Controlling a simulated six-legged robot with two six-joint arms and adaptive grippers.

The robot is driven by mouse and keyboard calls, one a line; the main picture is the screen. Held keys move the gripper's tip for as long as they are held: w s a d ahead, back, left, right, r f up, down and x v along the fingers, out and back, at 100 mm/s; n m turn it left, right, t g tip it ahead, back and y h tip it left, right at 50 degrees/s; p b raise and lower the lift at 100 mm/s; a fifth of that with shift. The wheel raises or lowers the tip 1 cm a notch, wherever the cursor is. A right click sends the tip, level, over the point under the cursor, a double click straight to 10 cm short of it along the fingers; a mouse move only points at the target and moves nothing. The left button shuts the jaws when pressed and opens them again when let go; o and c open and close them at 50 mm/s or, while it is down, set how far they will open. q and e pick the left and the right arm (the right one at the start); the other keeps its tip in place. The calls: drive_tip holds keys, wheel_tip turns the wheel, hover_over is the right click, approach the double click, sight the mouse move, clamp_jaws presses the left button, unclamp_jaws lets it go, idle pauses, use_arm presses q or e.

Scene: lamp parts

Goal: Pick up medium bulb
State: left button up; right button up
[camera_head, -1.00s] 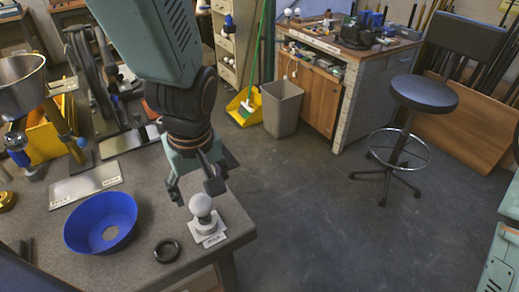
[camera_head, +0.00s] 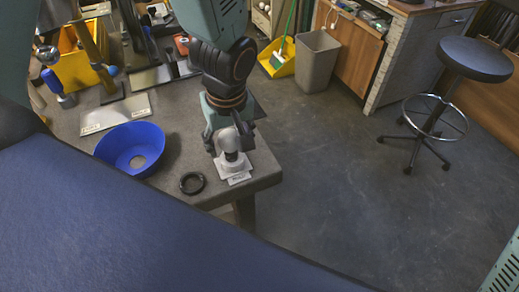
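A whitish bulb (camera_head: 229,142) stands upright on a small white base (camera_head: 234,166) near the table's right corner. A pale label plate lies under the base. My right gripper is not in view.
A blue bowl-shaped shade (camera_head: 112,153) and a black ring (camera_head: 193,183) lie left of the bulb on the grey table (camera_head: 166,118). A flat metal plate (camera_head: 115,113) lies behind the shade. A large dark blue surface covers the lower foreground.

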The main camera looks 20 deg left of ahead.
use_arm(q)
drive_tip(key=shift+s+d, duration=0.1)
drive_tip(key=shift+c, duration=1.3)
drive_tip(key=c, duration=0.5)
drive_tip(key=shift+c, duration=0.2)
